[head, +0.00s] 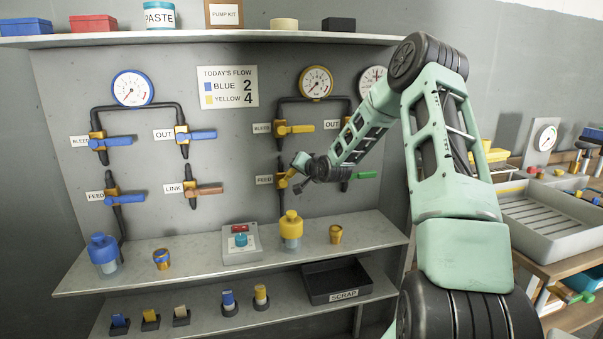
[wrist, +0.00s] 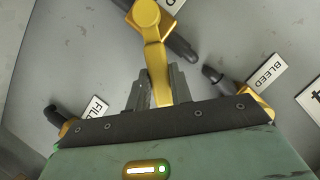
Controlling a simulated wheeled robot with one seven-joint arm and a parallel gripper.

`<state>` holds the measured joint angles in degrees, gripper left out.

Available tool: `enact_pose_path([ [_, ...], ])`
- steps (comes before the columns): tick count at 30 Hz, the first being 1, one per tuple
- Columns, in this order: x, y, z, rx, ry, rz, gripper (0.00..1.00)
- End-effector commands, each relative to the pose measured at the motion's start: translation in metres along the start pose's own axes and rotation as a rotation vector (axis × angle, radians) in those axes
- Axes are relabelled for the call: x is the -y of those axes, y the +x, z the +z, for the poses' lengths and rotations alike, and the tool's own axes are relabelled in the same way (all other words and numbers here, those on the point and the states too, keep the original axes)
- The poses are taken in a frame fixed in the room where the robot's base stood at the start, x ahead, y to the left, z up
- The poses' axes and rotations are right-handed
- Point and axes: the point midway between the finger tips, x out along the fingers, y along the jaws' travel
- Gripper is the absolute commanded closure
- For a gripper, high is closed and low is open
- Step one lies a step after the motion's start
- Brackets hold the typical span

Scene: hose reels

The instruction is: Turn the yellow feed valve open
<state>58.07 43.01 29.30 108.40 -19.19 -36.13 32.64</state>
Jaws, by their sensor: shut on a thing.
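The yellow feed valve (head: 281,181) is on the grey back panel beside a FEED label (head: 264,179). Its yellow lever slants up and right from the valve body to my gripper (head: 300,163). In the wrist view the lever (wrist: 154,58) runs down from its round pivot (wrist: 146,14) between the two dark fingers of my gripper (wrist: 158,92). The gripper is shut on the lever, with a finger on each side. The lever's far end is hidden behind the gripper's body. The forearm covers part of the panel to the right.
A yellow-handled BLEED valve (head: 294,129) sits just above, with a gauge (head: 316,82) over it. A green-handled valve (head: 362,175) is partly hidden by my arm.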

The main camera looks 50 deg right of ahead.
Motion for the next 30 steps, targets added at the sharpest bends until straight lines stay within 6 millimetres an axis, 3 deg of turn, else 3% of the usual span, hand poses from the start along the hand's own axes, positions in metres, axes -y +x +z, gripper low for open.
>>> enact_pose_path([
  [15, 0.036, 0.004, 0.010, -0.002, -0.430, 0.171, 1.00],
  [30, 0.048, 0.007, 0.017, 0.001, -0.636, 0.261, 1.00],
])
